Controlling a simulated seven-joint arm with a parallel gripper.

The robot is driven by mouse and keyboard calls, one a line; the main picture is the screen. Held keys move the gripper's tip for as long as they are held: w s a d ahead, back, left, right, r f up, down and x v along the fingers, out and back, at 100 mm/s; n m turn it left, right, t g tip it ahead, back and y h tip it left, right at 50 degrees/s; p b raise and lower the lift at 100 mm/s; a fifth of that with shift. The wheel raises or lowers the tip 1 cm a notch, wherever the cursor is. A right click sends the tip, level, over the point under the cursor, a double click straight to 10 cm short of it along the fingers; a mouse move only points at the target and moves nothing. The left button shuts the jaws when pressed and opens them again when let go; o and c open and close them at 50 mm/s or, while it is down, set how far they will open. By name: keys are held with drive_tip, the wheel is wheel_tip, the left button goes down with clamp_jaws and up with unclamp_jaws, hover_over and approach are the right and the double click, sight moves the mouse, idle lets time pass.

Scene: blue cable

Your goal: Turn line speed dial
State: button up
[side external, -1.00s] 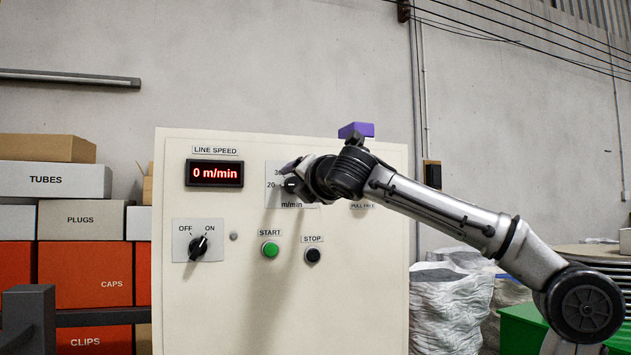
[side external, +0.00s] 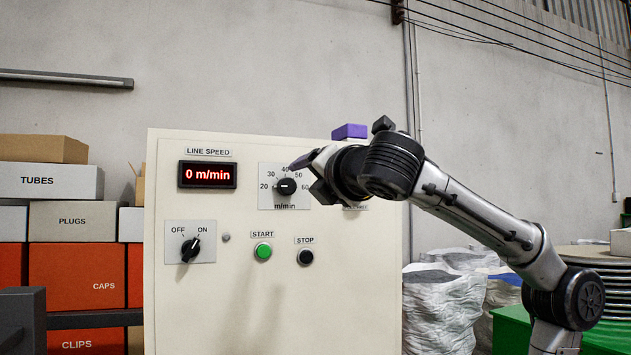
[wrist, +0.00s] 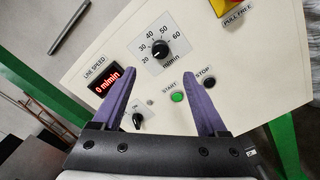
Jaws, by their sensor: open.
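The line speed dial (side external: 286,187) is a black knob on a white scale plate marked 20 to 60 m/min. Its white mark points left, toward 20. In the wrist view the dial (wrist: 161,49) lies ahead of the fingertips. The red display (side external: 208,174) reads 0 m/min. My gripper (side external: 304,176) is open and empty, just to the right of the dial and apart from it. In the wrist view its two purple fingers (wrist: 155,80) are spread wide, with bare panel between them.
The panel (side external: 180,310) also carries an off/on switch (side external: 191,248) turned toward ON, a green start button (side external: 263,251) and a black stop button (side external: 305,257). A red pull control (wrist: 231,4) on yellow shows at the wrist view's top right. Boxes (side external: 62,180) stand left.

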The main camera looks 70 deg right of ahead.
drive_tip(key=shift+s+a, duration=0.25)
drive_tip(key=shift+s, duration=0.1)
idle(0.5)
drive_tip(key=s+d+m+g+h, duration=0.1)
drive_tip(key=s+d+m+g, duration=0.1)
drive_tip(key=s+d, duration=0.15)
drive_tip(key=s+d+f+m+g+y, duration=0.1)
drive_tip(key=d+f+g+y, duration=0.1)
drive_tip(key=f, duration=0.8)
drive_tip(key=s+d+f+m+g+y, duration=0.1)
drive_tip(key=f+g+y, duration=0.1)
drive_tip(key=f, duration=0.8)
drive_tip(key=s+a+f+m+y, duration=0.1)
drive_tip(key=a+f+m+y, duration=0.2)
drive_tip(key=f, duration=0.4)
drive_tip(key=s+a+f+m+y, duration=0.1)
drive_tip(key=a+f+m+y, duration=0.2)
drive_tip(key=a+f+m, duration=0.3)
drive_tip(key=s+a+f+m+g+y, duration=0.1)
drive_tip(key=a+f+m+y, duration=0.2)
drive_tip(key=f, duration=0.7)
drive_tip(key=shift+a+f+m+y, duration=0.25)
drive_tip(key=shift+a+m+y, duration=0.15)
drive_tip(key=shift+a+m, duration=0.5)
drive_tip(key=shift+s+d, duration=0.1)
drive_tip(key=shift+d, duration=0.1)
